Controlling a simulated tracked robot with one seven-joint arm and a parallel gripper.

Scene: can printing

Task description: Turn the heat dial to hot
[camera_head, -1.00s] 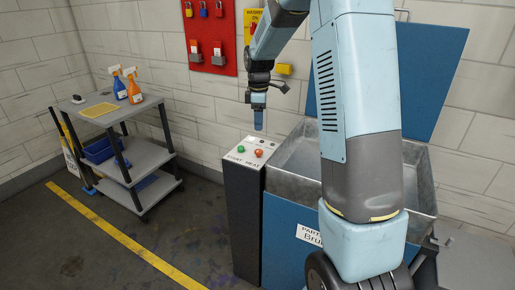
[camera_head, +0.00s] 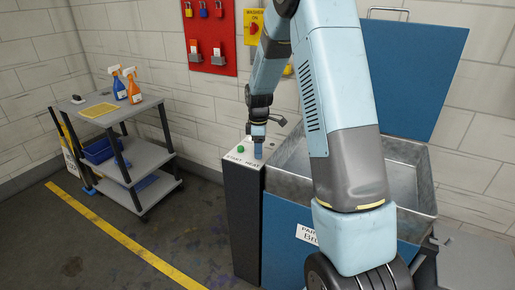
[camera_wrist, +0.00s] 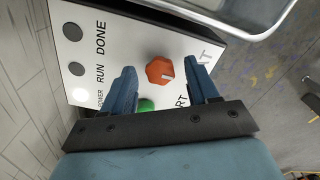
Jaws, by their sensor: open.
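The heat dial (camera_wrist: 160,70) is an orange-red knob with a pale pointer line, on the white top panel (camera_wrist: 118,55) of a dark post (camera_head: 243,215). My gripper (camera_wrist: 160,80) is open in the wrist view, its two blue fingers on either side of the dial, with gaps between them and the knob. I cannot tell whether the fingertips are level with it. In the head view my gripper (camera_head: 258,150) is low over the panel and hides the dial. The green start button (camera_head: 240,149) shows beside it; in the wrist view it is partly hidden by my gripper.
A metal washer basin (camera_head: 415,175) with a raised blue lid (camera_head: 430,75) stands right of the post. The panel carries RUN and DONE lights and a lit POWER light (camera_wrist: 80,95). A grey cart (camera_head: 130,145) with spray bottles stands at the left, across open floor.

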